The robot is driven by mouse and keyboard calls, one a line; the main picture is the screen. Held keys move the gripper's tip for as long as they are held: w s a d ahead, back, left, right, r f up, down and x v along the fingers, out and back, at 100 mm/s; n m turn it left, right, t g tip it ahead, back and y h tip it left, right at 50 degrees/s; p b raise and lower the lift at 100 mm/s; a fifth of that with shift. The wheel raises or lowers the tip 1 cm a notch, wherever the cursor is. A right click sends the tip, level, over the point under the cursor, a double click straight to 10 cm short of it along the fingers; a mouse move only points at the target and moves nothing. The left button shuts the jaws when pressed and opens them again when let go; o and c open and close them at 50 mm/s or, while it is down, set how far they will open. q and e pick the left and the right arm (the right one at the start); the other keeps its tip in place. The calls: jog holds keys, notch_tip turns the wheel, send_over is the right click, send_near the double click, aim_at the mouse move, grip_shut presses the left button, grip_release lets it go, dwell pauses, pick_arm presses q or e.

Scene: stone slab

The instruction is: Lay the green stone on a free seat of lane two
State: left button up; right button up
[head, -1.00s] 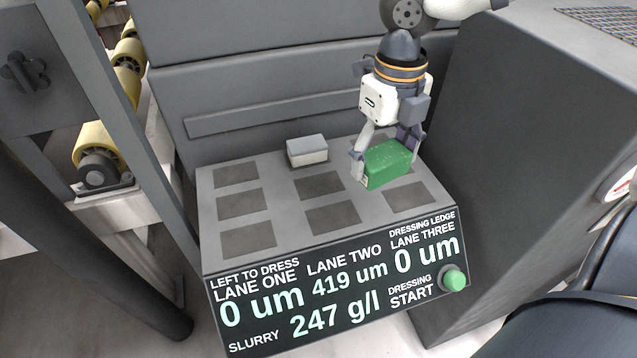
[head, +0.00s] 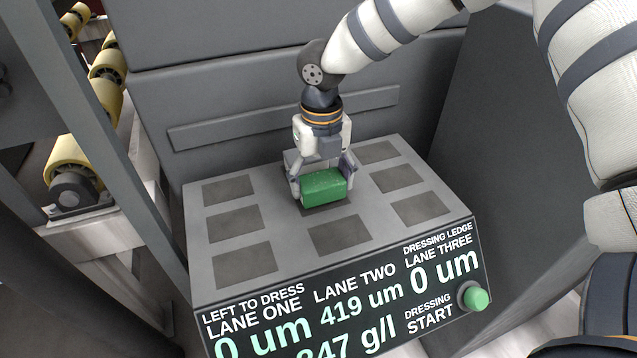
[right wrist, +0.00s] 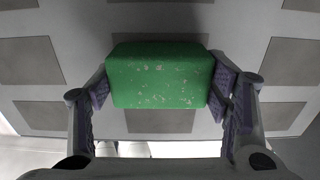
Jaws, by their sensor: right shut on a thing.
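The green stone (head: 323,187) is a green block with pale specks. My right gripper (head: 322,178) is shut on it, one finger at each end, over the middle seat of lane two in the head view. The right wrist view also shows the stone (right wrist: 160,75) between the purple-padded fingers. I cannot tell whether it touches the seat. Lane two is the middle column of dark seats; its front seat (head: 340,235) is bare. A grey-white stone (head: 292,158) on the back seat is mostly hidden behind my gripper. My left gripper is not in view.
The grey ledge (head: 291,259) has bare dark seats in lane one (head: 235,226) at left and lane three (head: 397,178) at right. Its front panel reads 419 um for lane two. A green start button (head: 475,298) sits at the panel's right. Yellow rollers (head: 70,165) stand at left.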

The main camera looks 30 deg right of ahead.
aim_at(321, 179)
jog(key=shift+f, duration=0.4)
jog(key=shift+r, duration=0.1)
jog(key=o, duration=1.3)
jog(key=shift+f, duration=0.2)
jog(key=shift+o, duration=0.2)
jog(key=shift+r, duration=0.1)
notch_tip(321, 179, up, 11)
jog(key=shift+r+p, duration=0.15)
jog(key=shift+p, duration=0.5)
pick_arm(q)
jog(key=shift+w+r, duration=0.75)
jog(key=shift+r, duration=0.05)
pick_arm(e)
jog(key=shift+r, duration=0.45)
